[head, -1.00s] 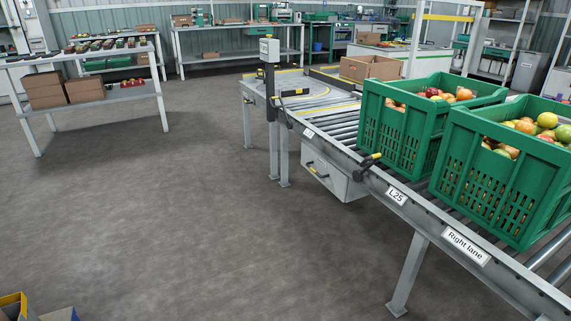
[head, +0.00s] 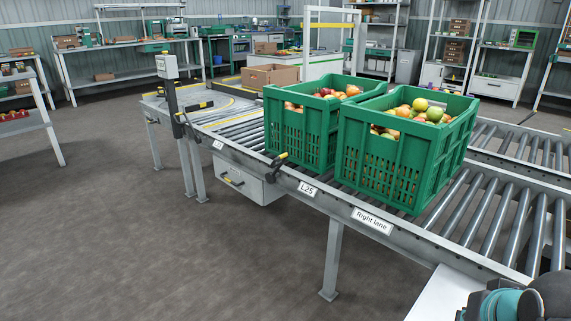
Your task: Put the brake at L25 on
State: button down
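The L25 label (head: 307,189) is on the near side rail of the roller conveyor. Just left of it, a short black lever with a yellow tip (head: 278,160) sits at the rail, which looks like the brake at L25. It points up and to the right, close to the near green crate's lower edge. I cannot tell from here whether it is on or off. My gripper is not in view; only a part of my own arm shows at the bottom right.
A Right lane label (head: 372,220) is on the rail. A grey box (head: 240,184) hangs under the conveyor. The floor (head: 150,250) in front is clear.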

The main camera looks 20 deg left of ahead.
aim_at(286, 156)
jog(key=w+a+r+m+t+y, duration=0.1)
jog(key=w+a+m+t+y, duration=0.15)
jog(key=w+a, duration=0.85)
jog(key=w+a+r+m+t+y, duration=0.1)
jog(key=w+a+r+m+t, duration=0.2)
jog(key=w+a, duration=0.85)
jog(key=w+a+f+m+t+y, duration=0.1)
jog(key=w+a+f+m+t, duration=0.1)
jog(key=a, duration=0.4)
jog(key=w+a+f+m+t+y, duration=0.1)
jog(key=w+a+f+m+t, duration=0.1)
jog(key=w+a, duration=0.4)
jog(key=w+a+f+m+t+y+b, duration=0.1)
jog(key=w+a+f+m+t, duration=0.1)
jog(key=w+a+f+m, duration=0.1)
jog(key=a+f+m, duration=0.1)
jog(key=a+f, duration=0.1)
jog(key=a, duration=0.1)
jog(key=shift+w+f+m, duration=0.35)
jog(key=shift+w, duration=0.05)
